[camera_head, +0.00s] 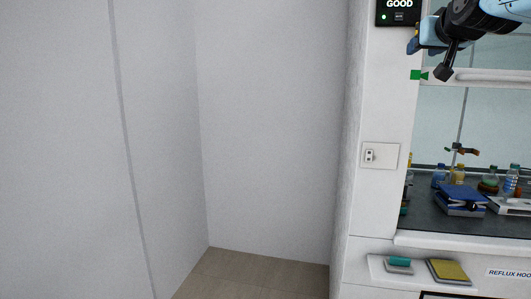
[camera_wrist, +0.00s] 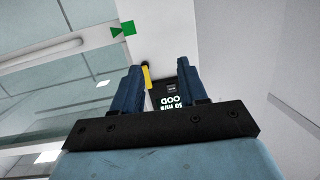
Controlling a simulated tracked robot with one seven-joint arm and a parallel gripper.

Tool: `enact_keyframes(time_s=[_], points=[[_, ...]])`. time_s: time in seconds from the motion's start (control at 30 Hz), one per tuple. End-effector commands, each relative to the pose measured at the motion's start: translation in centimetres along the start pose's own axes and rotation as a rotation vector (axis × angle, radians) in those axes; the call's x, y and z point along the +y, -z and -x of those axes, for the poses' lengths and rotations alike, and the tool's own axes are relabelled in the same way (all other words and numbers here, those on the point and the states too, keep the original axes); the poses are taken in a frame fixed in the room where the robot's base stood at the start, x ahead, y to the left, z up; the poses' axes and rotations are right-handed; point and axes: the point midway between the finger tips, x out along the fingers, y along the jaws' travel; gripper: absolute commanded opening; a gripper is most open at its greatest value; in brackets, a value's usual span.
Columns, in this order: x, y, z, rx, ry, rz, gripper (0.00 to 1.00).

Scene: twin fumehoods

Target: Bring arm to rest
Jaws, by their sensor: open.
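My gripper (camera_wrist: 158,70) shows in the wrist view with its two dark blue fingers apart and nothing held between them. In the head view my arm's end is at the top right, raised in front of the fumehood, with a blue finger part (camera_head: 412,45) near the black display panel. The arm's upper part is cut off by the picture edge. In the wrist view the fingers point towards the display panel (camera_wrist: 168,100), which appears upside down.
The fumehood worktop (camera_head: 424,215) at the right holds a blue box (camera_head: 461,199) and several bottles. A ledge (camera_head: 378,271) below bears a yellow-topped item (camera_head: 447,270) and a teal-topped item (camera_head: 399,262). A wall socket (camera_head: 370,156) is on the white column. Bare walls and floor (camera_head: 250,275) fill the left and middle.

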Motion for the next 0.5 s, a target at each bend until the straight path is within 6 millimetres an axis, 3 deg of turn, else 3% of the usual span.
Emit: enact_keyframes(time_s=[0.03,0.2,0.5], points=[[-1.4,-2.9,0.5,-0.065,0.026,0.003,0.43],[-5.4,-12.4,2.9,-0.292,0.097,0.022,0.43],[-9.7,-28.5,9.7,-0.677,0.158,0.091,0.43]])
